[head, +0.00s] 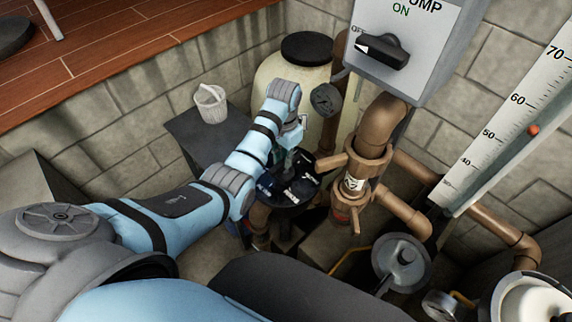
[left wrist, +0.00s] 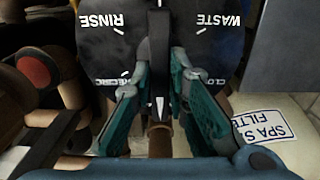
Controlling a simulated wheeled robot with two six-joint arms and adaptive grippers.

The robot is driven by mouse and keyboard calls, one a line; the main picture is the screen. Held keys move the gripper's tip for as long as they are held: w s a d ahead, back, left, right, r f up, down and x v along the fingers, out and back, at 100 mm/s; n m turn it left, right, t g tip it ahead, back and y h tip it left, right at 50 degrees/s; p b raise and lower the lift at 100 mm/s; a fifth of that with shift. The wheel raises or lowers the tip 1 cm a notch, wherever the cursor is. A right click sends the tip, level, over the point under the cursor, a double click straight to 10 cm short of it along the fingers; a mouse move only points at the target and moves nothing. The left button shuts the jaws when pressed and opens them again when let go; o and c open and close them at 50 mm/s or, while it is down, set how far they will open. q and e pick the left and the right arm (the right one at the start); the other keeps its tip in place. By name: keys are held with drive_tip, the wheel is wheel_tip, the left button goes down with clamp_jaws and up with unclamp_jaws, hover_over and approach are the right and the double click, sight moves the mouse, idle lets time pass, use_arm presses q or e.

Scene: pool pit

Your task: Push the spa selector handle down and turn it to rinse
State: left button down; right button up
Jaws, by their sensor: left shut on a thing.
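The spa selector valve's black dial (head: 292,196) sits beside the brown pipes in the head view, partly hidden by my left arm. In the left wrist view the dial (left wrist: 215,45) shows RINSE at upper left, WASTE at upper right, and partly covered labels lower down. The black selector handle (left wrist: 158,55) runs up the middle, its white pointer mark towards the bottom of the picture, between the two lower labels. My left gripper (head: 291,163) is shut on the handle, with a teal finger on each side. I cannot tell how far the handle is pressed down. My right gripper is not in view.
A grey pump switch box (head: 400,45) hangs above. A pressure gauge (head: 326,99) and brown pipes (head: 371,142) stand close to the gripper. A cream tank (head: 284,75) is behind, and a white bucket (head: 211,104) stands on a dark ledge.

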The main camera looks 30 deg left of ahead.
use_arm(q)
drive_tip(key=shift+d+f, duration=0.1)
drive_tip(key=shift+f, duration=0.25)
idle(0.5)
drive_tip(key=m+p, duration=0.2)
drive_tip(key=m, duration=0.1)
drive_tip(key=shift+r, duration=0.25)
drive_tip(key=m, duration=0.3)
drive_tip(key=shift+f, duration=0.2)
drive_tip(key=m, duration=0.3)
drive_tip(key=shift+w+f, duration=0.1)
drive_tip(key=shift+w, duration=0.05)
drive_tip(key=m, duration=0.3)
drive_tip(key=shift+b, duration=0.3)
drive_tip(key=c, duration=1.4)
unclamp_jaws()
drive_tip(key=shift+c, duration=0.2)
